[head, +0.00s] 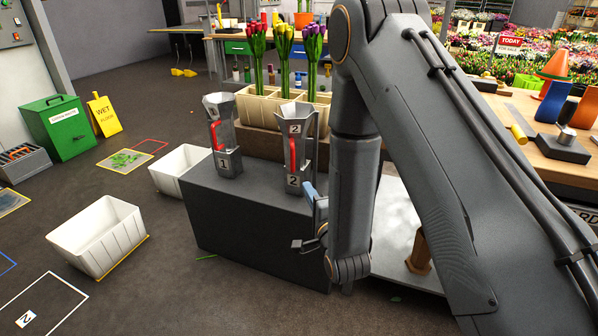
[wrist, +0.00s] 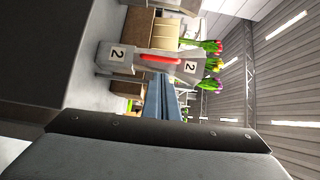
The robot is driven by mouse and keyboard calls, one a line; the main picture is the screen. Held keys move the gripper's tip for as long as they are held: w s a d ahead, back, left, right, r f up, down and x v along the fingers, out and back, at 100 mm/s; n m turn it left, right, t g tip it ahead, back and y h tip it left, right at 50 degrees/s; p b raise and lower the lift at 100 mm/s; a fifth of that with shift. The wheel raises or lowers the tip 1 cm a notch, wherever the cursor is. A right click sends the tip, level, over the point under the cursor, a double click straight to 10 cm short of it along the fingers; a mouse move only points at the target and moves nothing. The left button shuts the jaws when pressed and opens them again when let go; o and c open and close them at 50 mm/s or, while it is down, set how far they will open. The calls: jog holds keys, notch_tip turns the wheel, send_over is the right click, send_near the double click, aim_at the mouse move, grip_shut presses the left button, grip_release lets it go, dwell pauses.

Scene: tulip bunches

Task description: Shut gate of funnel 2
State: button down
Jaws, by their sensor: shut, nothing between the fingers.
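Funnel 2 (head: 296,128) is a grey metal funnel with "2" labels, standing on the dark grey block (head: 243,220). A red bar (head: 293,152) runs upright along its front; I cannot tell whether its gate is open or shut. My gripper (head: 311,193), with blue fingers, is shut and empty, low beside the funnel's base on the right. In the wrist view the scene lies sideways. Funnel 2 (wrist: 118,54) and its red bar (wrist: 161,58) show just beyond my fingertips (wrist: 164,78), with no clear contact.
Funnel 1 (head: 221,128), also with a red part, stands left on the same block. A cream planter (head: 262,106) with several tulip bunches is behind. White bins (head: 100,236) stand on the floor at left. My arm hides the area right of funnel 2.

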aim_at(293, 161)
jog(key=b+x, duration=0.1)
jog(key=x, duration=1.2)
jog(key=shift+w+a, duration=0.1)
jog(key=shift+w, duration=0.3)
